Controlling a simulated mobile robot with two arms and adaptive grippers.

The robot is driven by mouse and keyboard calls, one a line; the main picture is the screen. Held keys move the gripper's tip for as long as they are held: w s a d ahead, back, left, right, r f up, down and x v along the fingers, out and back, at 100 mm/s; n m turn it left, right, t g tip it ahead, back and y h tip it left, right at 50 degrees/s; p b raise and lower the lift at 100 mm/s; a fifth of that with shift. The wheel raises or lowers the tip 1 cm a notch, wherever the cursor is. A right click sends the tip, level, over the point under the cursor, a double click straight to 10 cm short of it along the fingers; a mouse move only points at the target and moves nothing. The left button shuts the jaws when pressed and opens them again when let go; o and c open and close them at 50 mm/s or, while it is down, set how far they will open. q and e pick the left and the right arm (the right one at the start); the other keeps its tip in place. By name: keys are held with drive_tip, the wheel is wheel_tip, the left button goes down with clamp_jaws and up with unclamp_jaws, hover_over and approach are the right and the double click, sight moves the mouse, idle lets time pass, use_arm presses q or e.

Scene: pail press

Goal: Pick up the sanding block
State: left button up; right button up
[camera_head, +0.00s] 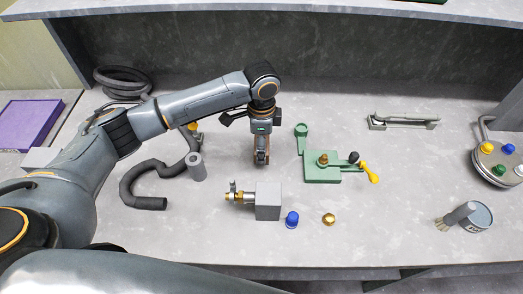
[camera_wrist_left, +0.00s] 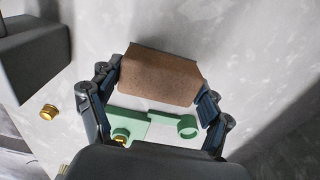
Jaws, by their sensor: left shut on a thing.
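The sanding block (camera_wrist_left: 158,78) is a brown, wedge-ended block with a rough-looking face. It sits between the fingertips of my left gripper (camera_wrist_left: 160,88) in the left wrist view. In the head view my left gripper (camera_head: 261,157) points down over the middle of the bench, shut on the block, which is mostly hidden by the fingers there. I cannot tell whether the block is clear of the bench top. My right gripper is not in view.
A green press fixture (camera_head: 322,170) with a yellow handle stands just right of my left gripper. A grey valve block (camera_head: 267,201), blue cap (camera_head: 292,219) and brass cap (camera_head: 329,219) lie nearer. A dark hose (camera_head: 140,172) curves at left. Clear bench lies behind the gripper.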

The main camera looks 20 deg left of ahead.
use_arm(q)
drive_tip(key=s+a+r+b, duration=0.2)
drive_tip(key=s+a+r, duration=0.7)
drive_tip(key=s+r, duration=0.1)
drive_tip(key=shift+a, duration=0.35)
